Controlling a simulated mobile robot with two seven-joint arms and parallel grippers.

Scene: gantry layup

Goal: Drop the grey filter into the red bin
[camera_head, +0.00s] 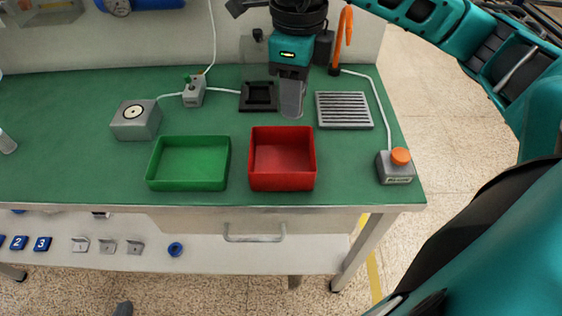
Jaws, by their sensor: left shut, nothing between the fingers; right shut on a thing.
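The grey filter (291,99) is a pale grey, cup-like cylinder. My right gripper (290,75) comes down from the top and is shut on it, holding it upright behind the red bin. I cannot tell the exact gap between filter and table. The red bin (283,184) is an open square box near the front edge of the green table and looks empty. Only a dark grey tip of my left gripper (124,308) shows at the bottom edge, well in front of the table; it is shut and empty.
A green bin (187,186) stands left of the red one. A slotted grey tray (343,110), a black square holder (258,97), a grey box (136,120), a small switch box (194,92) and an orange-button box (396,166) stand on the table (60,130). The left of the table is mostly clear.

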